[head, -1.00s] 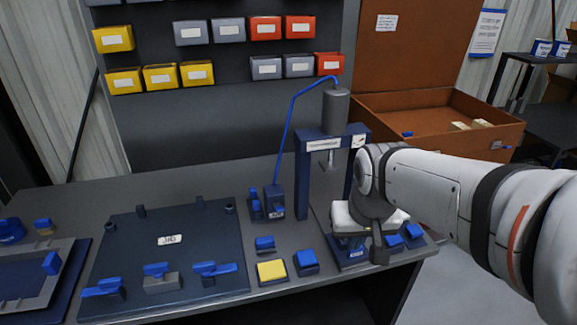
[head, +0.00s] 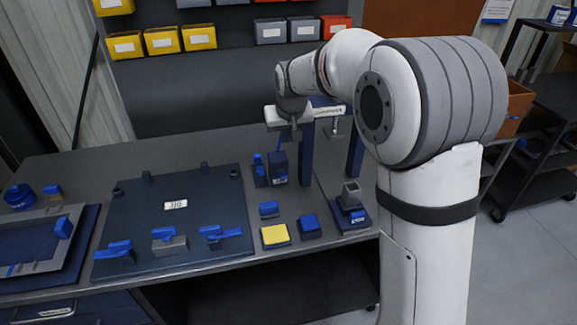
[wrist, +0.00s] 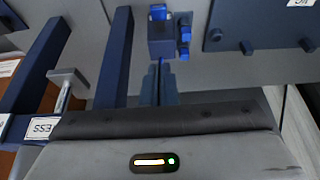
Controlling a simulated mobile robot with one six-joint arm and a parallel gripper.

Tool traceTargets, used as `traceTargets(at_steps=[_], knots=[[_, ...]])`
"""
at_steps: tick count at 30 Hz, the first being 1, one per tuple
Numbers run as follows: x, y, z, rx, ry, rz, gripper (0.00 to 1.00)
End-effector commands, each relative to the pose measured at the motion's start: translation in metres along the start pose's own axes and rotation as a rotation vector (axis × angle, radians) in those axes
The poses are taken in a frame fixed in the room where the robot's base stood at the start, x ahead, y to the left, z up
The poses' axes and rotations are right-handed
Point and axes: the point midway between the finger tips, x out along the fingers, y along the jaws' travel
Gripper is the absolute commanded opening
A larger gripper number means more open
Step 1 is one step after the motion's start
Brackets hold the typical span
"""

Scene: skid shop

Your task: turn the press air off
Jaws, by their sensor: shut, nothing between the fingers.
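The press has a dark blue frame (head: 306,157) on the bench; its ram also shows in the wrist view (wrist: 66,82), beside the blue posts. Left of the press stands a small dark blue air valve block (head: 279,167) with bright blue parts, also in the wrist view (wrist: 162,42). I cannot tell the valve's setting. My gripper (wrist: 158,66) is shut and empty, pointing towards the valve block, with a gap apparently between them. In the head view its body is above and behind the block, in front of the press top; its fingertips are hard to make out there.
A yellow pad (head: 275,236) and a blue block (head: 310,227) sit at the bench front. A jig plate (head: 185,240) with blue clamps fills the bench to the left. Bins (head: 162,40) hang behind.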

Motion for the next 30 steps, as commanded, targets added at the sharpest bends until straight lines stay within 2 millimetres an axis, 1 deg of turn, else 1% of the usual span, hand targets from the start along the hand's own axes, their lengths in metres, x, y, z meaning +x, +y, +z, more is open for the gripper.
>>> traceTargets(at_steps=[4, 8, 18, 20, 21, 24, 30], knots=[[0.005, 0.0, 0.001, 0.001, -0.002, 0.0, 0.0], [0.021, 0.001, 0.001, 0.001, -0.004, 0.0, 0.0], [0.092, 0.001, 0.001, 0.001, -0.007, 0.001, 0.0], [0.104, 0.001, 0.001, 0.002, -0.005, 0.001, 0.0], [0.107, 0.001, 0.008, 0.002, -0.006, 0.001, 0.0], [0.116, 0.001, 0.018, 0.002, -0.003, 0.001, 0.0], [0.127, 0.001, 0.028, 0.002, -0.002, 0.001, 0.0]])
